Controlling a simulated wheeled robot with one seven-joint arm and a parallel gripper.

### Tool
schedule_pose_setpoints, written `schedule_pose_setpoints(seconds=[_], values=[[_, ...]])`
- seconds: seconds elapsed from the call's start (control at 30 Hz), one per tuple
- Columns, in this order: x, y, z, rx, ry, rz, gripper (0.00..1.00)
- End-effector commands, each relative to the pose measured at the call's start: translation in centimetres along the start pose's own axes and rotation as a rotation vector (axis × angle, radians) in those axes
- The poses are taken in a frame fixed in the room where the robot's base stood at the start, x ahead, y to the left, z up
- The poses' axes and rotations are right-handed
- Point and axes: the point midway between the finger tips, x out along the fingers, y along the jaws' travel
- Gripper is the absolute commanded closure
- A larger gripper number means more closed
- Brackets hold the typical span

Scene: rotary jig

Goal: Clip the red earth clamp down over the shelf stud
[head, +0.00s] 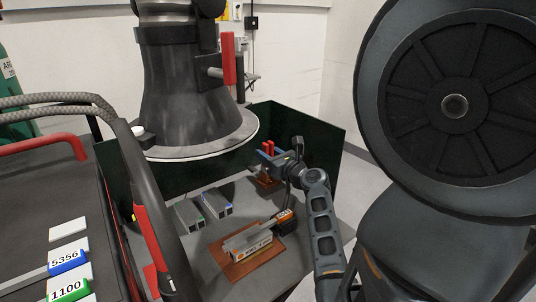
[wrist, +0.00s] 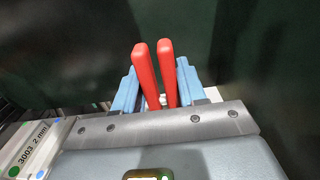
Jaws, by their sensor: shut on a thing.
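The red earth clamp (wrist: 146,78) shows in the wrist view as two upright red handles, close together between the blue fingers of my gripper (wrist: 156,88). In the head view, the red handles (head: 269,147) stand up at my gripper (head: 267,154), near the back of the grey shelf (head: 290,240). My gripper is shut on the clamp. The clamp's jaws are hidden behind the grey gripper body in the wrist view. A small brown patch shows on the shelf below the gripper in the head view. I cannot make out the stud.
Two grey boxes (head: 189,215) and a grey-and-orange tool on a brown plate (head: 232,268) lie on the shelf. Dark green screens (head: 297,125) close the back. A wide hood (head: 195,115) hangs above. A large dark disc (head: 480,150) stands right; a labelled rack (head: 68,262) stands left.

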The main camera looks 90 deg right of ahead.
Motion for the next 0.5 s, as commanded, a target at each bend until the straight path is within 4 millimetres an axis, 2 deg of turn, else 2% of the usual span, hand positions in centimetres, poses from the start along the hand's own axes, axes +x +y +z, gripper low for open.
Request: schedule_pose_setpoints(seconds=[0.03, 0.33, 0.5], values=[[0.02, 0.0, 0.1, 0.0, -0.002, 0.0, 0.57], [0.01, 0.0, 0.04, 0.0, -0.001, 0.0, 0.3], [-0.02, 0.0, -0.13, 0.0, 0.002, 0.0, 0.3]])
